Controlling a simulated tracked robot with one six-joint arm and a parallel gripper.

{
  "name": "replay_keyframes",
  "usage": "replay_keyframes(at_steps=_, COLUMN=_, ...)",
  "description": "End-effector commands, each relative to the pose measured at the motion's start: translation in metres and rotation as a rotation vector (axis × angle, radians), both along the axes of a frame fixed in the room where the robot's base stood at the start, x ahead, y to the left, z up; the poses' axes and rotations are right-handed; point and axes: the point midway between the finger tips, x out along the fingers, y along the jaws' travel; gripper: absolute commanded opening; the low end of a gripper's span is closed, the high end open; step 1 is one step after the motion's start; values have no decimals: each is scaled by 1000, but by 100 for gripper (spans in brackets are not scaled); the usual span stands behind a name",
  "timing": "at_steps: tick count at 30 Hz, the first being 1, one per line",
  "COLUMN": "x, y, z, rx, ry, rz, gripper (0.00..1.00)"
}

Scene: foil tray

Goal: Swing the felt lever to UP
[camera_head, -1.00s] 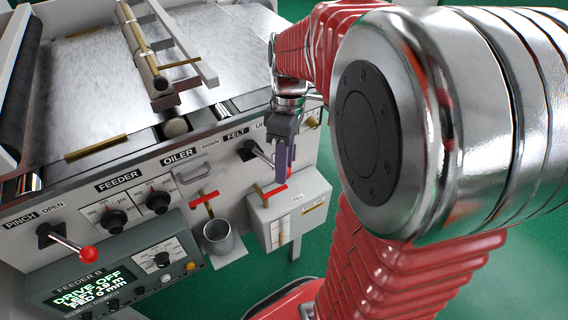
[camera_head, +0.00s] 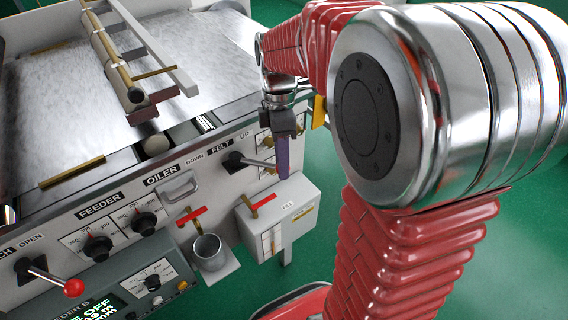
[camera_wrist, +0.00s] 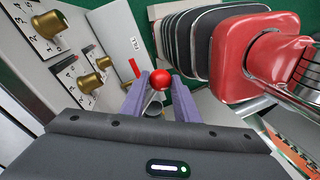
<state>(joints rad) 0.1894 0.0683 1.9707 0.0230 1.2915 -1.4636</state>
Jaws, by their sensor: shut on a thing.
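The felt lever (camera_head: 258,163) is a metal rod coming out of a dark slotted plate under the FELT label, which has DOWN at its left and UP at its right. In the head view the rod points right and slightly down to my gripper (camera_head: 283,172). In the wrist view its red ball knob (camera_wrist: 160,79) sits between the purple fingers of my gripper (camera_wrist: 160,88), which is shut on it. The fingers hide the knob in the head view.
A grey-white box (camera_head: 285,212) with a red-handled tap stands just below my gripper. A metal cup (camera_head: 208,252) is left of it. Brass knobs (camera_wrist: 50,22) stick out of the panel near the gripper. Another red-knobbed lever (camera_head: 73,287) is at lower left.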

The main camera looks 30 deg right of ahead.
Motion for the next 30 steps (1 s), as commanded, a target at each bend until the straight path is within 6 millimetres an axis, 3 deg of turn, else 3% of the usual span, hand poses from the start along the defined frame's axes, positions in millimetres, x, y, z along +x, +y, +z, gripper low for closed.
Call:
replay_keyframes(at_steps=19, x=7, y=4, z=1, rx=-1, ry=-6, rz=17, gripper=0)
replay_keyframes(at_steps=20, x=7, y=4, z=1, rx=-1, ry=-6, rz=17, gripper=30)
replay_keyframes(at_steps=27, x=6, y=4, z=0, rx=0, ry=-2, rz=18, gripper=46)
replay_keyframes(at_steps=30, x=6, y=5, z=0, rx=0, ry=0, rz=18, gripper=46)
